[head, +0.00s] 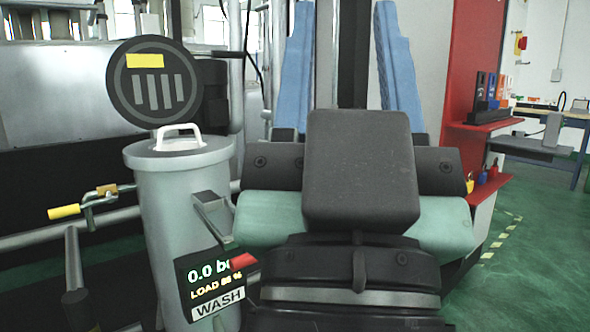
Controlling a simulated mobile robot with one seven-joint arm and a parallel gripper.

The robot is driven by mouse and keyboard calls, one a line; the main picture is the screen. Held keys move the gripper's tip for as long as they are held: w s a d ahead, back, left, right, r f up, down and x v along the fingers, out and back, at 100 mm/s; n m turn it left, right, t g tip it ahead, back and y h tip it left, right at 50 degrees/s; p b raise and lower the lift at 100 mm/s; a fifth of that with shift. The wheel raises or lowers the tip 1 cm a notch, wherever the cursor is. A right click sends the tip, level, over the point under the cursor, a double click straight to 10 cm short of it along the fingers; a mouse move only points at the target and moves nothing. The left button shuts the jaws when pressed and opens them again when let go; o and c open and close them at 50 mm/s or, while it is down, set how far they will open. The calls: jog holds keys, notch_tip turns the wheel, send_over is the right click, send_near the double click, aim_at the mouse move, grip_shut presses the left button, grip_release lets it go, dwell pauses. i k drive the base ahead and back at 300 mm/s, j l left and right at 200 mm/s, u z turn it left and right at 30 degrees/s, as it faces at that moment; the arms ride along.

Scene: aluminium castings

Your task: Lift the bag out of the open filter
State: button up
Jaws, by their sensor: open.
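The filter is a grey upright cylinder (185,215) at the left of the head view. A dark round disc with a yellow label and slots (152,82), seemingly its lid, stands upright above the cylinder. A white looped handle (180,130) stands up at the cylinder's top, seemingly the bag's; the bag's body is hidden inside. My gripper (345,10) is to the right of the filter, its two ribbed light-blue fingers wide apart and pointing up in the picture. My gripper is apart from the handle.
A display (215,285) on the filter reads 0.0, a load percentage and WASH. A red-tipped lever (242,262) sits beside it. A yellow-ended handle (63,212) and pipes are at left. A red cabinet (480,60) stands at right, with open green floor (535,260) beyond.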

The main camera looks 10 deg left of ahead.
aim_at(183, 145)
jog(key=i+l, duration=0.15)
jog(key=l, duration=0.2)
jog(key=i+l, duration=0.1)
jog(key=l, duration=0.25)
jog(key=i+l, duration=0.15)
jog(key=l, duration=0.2)
jog(key=i+l, duration=0.15)
jog(key=l, duration=0.2)
jog(key=i+l, duration=0.1)
jog(key=l, duration=0.25)
jog(key=i+l, duration=0.15)
jog(key=l, duration=0.15)
jog(key=i+l+z, duration=0.1)
jog(key=l+z, duration=0.15)
jog(key=z, duration=0.15)
jog(key=i+l+z, duration=0.1)
jog(key=z, duration=0.3)
jog(key=i+l+z, duration=0.2)
jog(key=z, duration=8.65)
jog(key=i+j+z, duration=0.45)
jog(key=j+z, duration=0.25)
jog(key=l, duration=0.1)
